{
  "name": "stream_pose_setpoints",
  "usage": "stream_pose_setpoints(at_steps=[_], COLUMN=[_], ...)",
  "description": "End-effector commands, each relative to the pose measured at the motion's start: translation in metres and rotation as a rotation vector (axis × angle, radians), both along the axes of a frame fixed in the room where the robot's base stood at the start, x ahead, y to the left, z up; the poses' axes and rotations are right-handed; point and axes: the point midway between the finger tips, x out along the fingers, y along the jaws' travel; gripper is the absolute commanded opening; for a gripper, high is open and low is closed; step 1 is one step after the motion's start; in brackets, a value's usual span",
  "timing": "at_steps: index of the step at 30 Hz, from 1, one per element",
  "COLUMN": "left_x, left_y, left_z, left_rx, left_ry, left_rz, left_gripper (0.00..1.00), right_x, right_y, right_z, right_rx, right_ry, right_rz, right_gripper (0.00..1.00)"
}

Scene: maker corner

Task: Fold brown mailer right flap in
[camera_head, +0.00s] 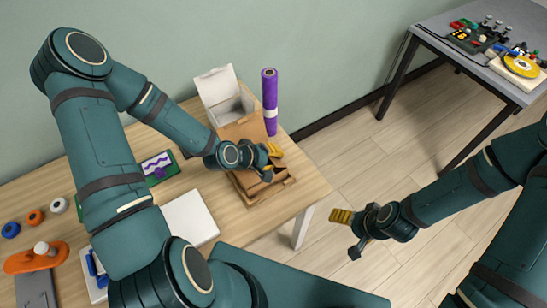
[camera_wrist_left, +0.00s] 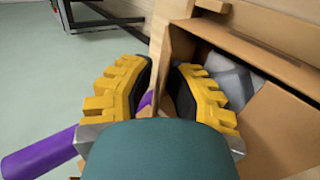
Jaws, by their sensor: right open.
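The brown mailer (camera_head: 249,190) is an open cardboard box near the table's right end. In the left wrist view its open inside (camera_wrist_left: 278,118) shows grey contents. My left gripper (camera_head: 273,161) is over the mailer's right back edge. In the left wrist view my left gripper (camera_wrist_left: 165,65) has its yellow fingers apart, with an upright brown flap (camera_wrist_left: 180,42) between them. A gap shows beside the flap; I cannot tell if either finger touches it. My right gripper (camera_head: 346,233) is open and empty, over the floor right of the table.
A white open box (camera_head: 215,84) and an upright purple roll (camera_head: 270,100) stand behind the mailer. The roll also shows in the left wrist view (camera_wrist_left: 42,153). A white box (camera_head: 190,217) lies left of the mailer. A grey table (camera_head: 440,38) with tools stands at the back right.

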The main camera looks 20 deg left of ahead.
Motion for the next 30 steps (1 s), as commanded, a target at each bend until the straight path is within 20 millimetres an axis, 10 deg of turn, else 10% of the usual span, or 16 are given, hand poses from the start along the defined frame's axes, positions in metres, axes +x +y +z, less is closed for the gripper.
stream_pose_setpoints(at_steps=[30], left_x=[-0.001], left_y=[0.0], left_z=[-0.007], left_rx=[-0.061], left_ry=[-0.072], left_rz=[0.001], left_gripper=[0.0], right_x=[-0.004], right_y=[0.001], right_z=[-0.015], right_rx=[0.002], right_ry=[0.009], right_rz=[0.007], right_gripper=[0.85])
